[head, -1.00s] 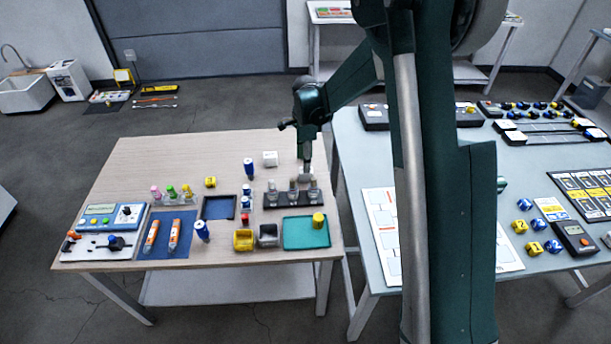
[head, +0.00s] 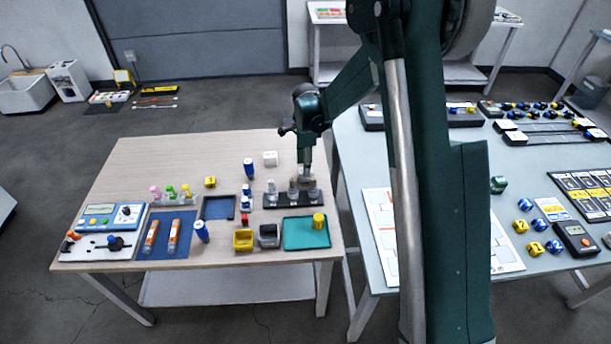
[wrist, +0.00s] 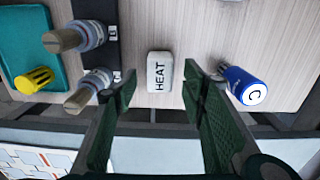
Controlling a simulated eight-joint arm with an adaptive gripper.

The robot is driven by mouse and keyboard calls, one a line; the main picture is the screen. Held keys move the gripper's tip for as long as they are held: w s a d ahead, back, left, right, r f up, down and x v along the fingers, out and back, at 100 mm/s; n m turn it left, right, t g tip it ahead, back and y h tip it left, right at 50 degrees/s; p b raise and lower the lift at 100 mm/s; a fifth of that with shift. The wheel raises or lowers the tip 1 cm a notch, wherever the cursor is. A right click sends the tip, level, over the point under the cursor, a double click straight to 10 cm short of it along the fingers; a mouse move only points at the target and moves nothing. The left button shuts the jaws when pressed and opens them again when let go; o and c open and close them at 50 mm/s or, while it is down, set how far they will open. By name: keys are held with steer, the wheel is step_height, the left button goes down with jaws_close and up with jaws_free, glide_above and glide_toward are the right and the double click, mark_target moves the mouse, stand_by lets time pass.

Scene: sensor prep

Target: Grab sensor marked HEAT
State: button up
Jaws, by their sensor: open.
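The white block marked HEAT (wrist: 159,73) lies on the wooden table, its black label readable in the wrist view. In the head view a small white block (head: 270,158) lies near the back of that table and matches it. My gripper (wrist: 161,84) is open, its green fingers spread left and right of the HEAT block in the picture, with nothing held. The block appears beyond the fingertips, and no contact shows. In the head view my gripper (head: 304,180) hangs to the right of the block, by the dark rack, its fingers hard to make out.
A blue cylinder marked C (wrist: 245,86) stands close to the right finger in the wrist view. A dark rack (wrist: 99,8) with metal-and-white fittings lies left. A teal tray (head: 292,240) holds a yellow cylinder (head: 318,221). The table's back left is clear.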

steer(key=shift+f+b, duration=0.75)
steer(key=shift+f, duration=1.85)
steer(key=shift+c, duration=0.3)
steer(key=c, duration=0.9)
